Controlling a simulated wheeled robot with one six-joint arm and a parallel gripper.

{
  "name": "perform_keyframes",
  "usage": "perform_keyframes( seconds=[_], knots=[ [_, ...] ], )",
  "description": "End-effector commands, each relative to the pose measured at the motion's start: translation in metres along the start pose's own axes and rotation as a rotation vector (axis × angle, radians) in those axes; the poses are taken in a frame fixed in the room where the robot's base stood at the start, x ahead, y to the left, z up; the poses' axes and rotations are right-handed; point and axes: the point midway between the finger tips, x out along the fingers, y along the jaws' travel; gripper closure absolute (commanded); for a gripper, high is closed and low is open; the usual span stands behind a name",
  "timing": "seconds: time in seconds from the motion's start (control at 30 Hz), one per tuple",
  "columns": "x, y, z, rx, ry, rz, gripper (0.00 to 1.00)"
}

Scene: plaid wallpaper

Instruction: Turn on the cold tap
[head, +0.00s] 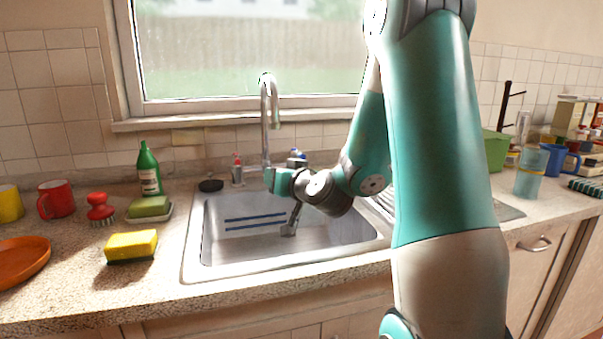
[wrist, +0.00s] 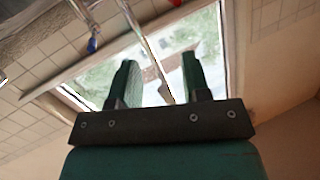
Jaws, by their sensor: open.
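The cold tap (head: 297,156) has a blue top and stands behind the sink, right of the tall curved spout (head: 264,120). The hot tap (head: 237,170), red on top, stands left of the spout. My gripper (head: 270,180) is over the back of the sink, in front of the spout, and partly covers the cold tap's lower part. In the wrist view my gripper (wrist: 160,62) is open, with two green fingers apart and nothing held. The cold tap's blue part (wrist: 91,45) shows left of the fingers there, and the metal spout (wrist: 145,50) shows beyond and between them.
The steel sink (head: 200,262) is below my gripper. A green bottle (head: 149,170), red brush (head: 100,208), sponge (head: 132,246) and mugs (head: 56,200) stand on the left counter. A window (head: 240,65) is behind. My arm hides part of the right counter.

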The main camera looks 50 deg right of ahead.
Motion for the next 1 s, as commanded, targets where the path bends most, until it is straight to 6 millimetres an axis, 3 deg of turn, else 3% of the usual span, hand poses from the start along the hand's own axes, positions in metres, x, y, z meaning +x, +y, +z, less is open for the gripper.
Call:
perform_keyframes(
  seconds=[0.03,0.1,0.23,0.37,1.0],
  knots=[
    [0.001,0.036,0.006,0.007,0.059,0.093,0.57],
    [-0.003,0.068,0.002,0.006,0.127,0.187,0.57],
    [-0.009,0.099,-0.003,0.002,0.192,0.282,0.57],
    [-0.003,0.105,-0.010,0.000,0.203,0.299,0.57],
    [0.083,0.128,-0.033,0.000,0.200,0.292,0.57]
  ],
)
